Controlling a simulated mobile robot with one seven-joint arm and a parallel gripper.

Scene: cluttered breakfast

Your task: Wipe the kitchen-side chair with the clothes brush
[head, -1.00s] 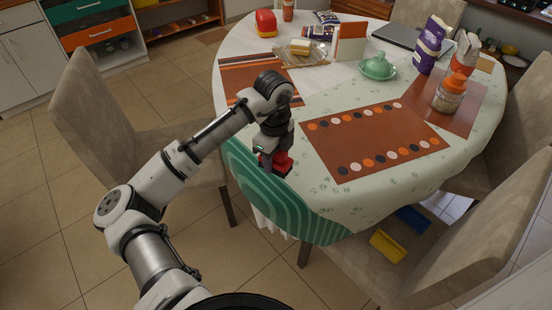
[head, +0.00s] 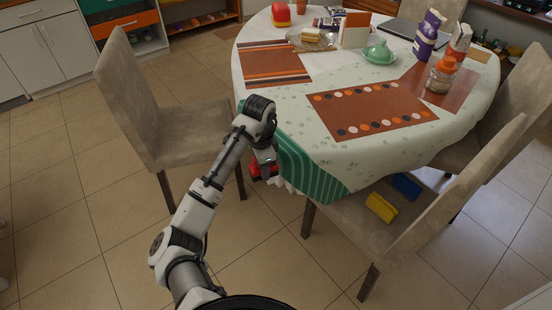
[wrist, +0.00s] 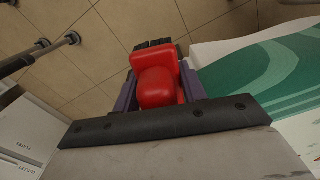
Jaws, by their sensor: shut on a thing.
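My gripper (wrist: 153,95) is shut on the red clothes brush (wrist: 158,85), whose dark bristles (wrist: 153,43) show at its far end in the wrist view. In the head view the brush (head: 262,171) is partly hidden by my arm and hangs beside the table's near left edge, apart from the chairs as far as I can tell. A beige chair (head: 178,137) stands left of the table on the side of the kitchen cabinets, its seat bare. Another beige chair (head: 350,232) stands at the near right.
A green wavy-striped cloth (head: 312,172) hangs over the table edge close to my gripper. A yellow block (head: 381,207) and a blue block (head: 407,187) lie on the near right chair. The table (head: 340,155) is cluttered. Tiled floor at left front is free.

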